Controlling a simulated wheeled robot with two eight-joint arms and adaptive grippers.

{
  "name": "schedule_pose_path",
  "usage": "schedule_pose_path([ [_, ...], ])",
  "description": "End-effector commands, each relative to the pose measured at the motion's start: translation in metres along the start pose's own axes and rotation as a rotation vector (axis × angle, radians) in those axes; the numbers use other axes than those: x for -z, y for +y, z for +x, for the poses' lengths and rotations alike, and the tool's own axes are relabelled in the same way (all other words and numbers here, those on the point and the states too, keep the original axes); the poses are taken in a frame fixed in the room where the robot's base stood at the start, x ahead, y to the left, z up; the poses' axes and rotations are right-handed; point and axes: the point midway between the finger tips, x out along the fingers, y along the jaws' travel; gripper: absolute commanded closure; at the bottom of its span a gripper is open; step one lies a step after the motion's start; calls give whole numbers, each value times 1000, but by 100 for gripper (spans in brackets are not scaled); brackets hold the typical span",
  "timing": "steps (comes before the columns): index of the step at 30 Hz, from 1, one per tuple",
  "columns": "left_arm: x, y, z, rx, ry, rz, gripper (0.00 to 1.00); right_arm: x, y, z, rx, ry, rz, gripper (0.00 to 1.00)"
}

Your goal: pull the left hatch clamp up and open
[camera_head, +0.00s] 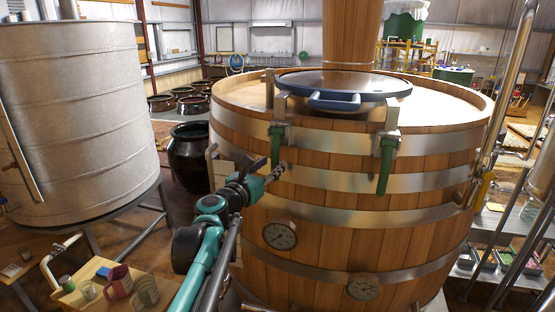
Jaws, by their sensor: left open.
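A large wooden vat (350,235) with metal bands fills the middle of the head view. On its top lies a round, dark hatch (385,86) with a blue handle (334,101) at its front. The left hatch clamp (276,147) has a green lever hanging down at the vat's front edge. The right clamp (386,165) has a longer green lever, also hanging down. My left gripper (279,172) is open, close to the lower end of the left clamp's lever. I cannot tell whether it touches the lever. My right gripper is out of view.
A grey metal tank (80,120) stands at the left, with a dark pot (189,157) between. A small wooden table (75,298) with cups is at lower left. Pipes and shelves crowd the right side.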

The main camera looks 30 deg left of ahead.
Motion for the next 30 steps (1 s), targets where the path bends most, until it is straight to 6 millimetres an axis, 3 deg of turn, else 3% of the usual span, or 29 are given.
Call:
schedule_pose_path([
  [6,-1,-1,27,1,0,2,58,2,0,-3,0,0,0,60],
  [16,0,-1,32,1,1,3,58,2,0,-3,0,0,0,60],
  [17,0,-1,32,1,1,3,63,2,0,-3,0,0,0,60],
  [21,0,-1,32,1,1,3,100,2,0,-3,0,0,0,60],
  [30,0,-1,32,1,1,3,100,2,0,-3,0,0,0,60],
])
